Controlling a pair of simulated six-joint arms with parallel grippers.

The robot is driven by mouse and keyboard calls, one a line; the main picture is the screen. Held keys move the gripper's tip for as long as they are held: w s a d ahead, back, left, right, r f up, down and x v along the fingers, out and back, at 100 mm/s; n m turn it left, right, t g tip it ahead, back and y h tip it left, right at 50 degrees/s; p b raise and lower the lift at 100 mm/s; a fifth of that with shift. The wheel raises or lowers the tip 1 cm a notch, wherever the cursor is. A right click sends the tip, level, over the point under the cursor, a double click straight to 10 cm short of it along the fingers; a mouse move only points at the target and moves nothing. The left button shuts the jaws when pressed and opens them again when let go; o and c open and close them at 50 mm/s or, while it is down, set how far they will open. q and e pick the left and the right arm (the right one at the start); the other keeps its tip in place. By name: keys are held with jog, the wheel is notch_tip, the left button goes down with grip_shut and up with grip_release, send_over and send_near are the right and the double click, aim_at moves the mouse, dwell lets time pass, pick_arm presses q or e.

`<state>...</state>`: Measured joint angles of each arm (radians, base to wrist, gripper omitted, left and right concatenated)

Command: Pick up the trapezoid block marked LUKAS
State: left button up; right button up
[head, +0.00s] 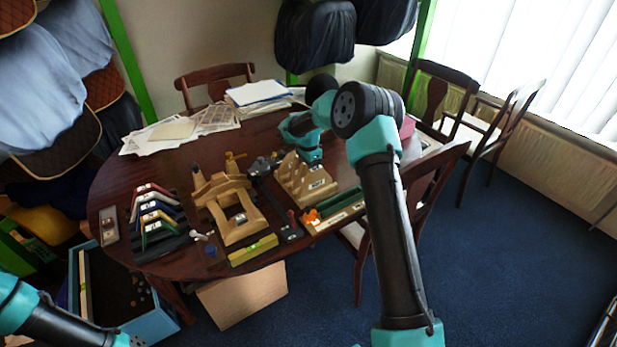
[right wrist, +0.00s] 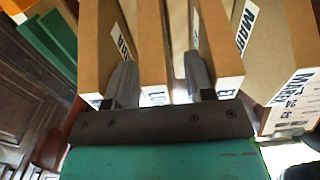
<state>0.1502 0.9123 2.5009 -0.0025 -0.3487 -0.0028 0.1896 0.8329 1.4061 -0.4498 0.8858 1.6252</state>
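The wooden trapezoid blocks (head: 312,185) stand side by side in a row on the right part of the table. My right gripper (head: 309,160) is down at their tops in the head view. In the right wrist view my right gripper (right wrist: 160,75) is open, with one finger on each side of a block (right wrist: 151,40). That block's end label starts with "LU"; the rest is hidden. There is a gap on its right side; whether the left finger touches it I cannot tell. My left gripper is out of view; only part of its arm shows at lower left.
Neighbouring blocks (right wrist: 280,40) stand close on both sides of the fingers. A wooden saddle-like fixture (head: 238,217) stands left of the blocks. Coloured angled pieces (head: 155,212) lie further left. Papers (head: 190,128) cover the back edge.

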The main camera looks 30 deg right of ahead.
grip_shut()
jog(key=shift+r, duration=0.1)
dwell(0.3)
notch_tip(320, 180, up, 10)
jog(key=shift+f, duration=0.1)
dwell(0.4)
jog(key=shift+a, duration=0.1)
dwell(0.3)
